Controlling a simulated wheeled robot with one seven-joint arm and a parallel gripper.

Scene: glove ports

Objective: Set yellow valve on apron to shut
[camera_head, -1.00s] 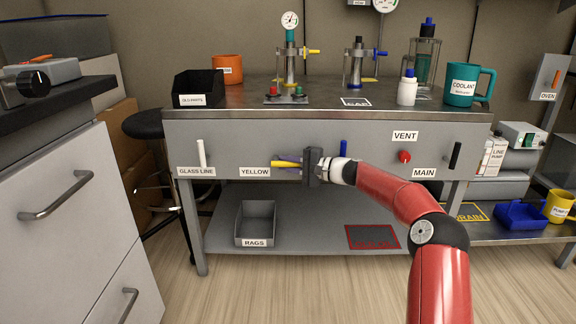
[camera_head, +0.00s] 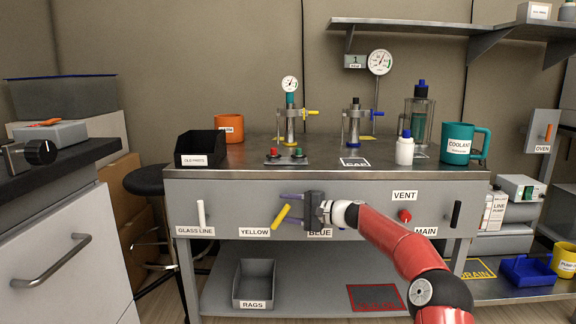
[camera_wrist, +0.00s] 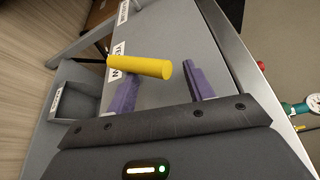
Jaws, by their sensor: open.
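The yellow valve handle (camera_head: 282,217) is on the front apron (camera_head: 365,200) of the bench, above the YELLOW label (camera_head: 255,232). It slants, its lower end toward the left. My gripper (camera_head: 285,211) is open at the handle, purple fingers pointing left, one above the other. The handle's pivot is not clearly seen.
The BLUE label (camera_head: 320,233) is partly covered by my gripper, and its valve is hidden. A white handle (camera_head: 201,213) is to the left; a red VENT knob (camera_head: 404,216) and black MAIN handle (camera_head: 455,214) are to the right. A RAGS bin (camera_head: 254,283) stands on the lower shelf.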

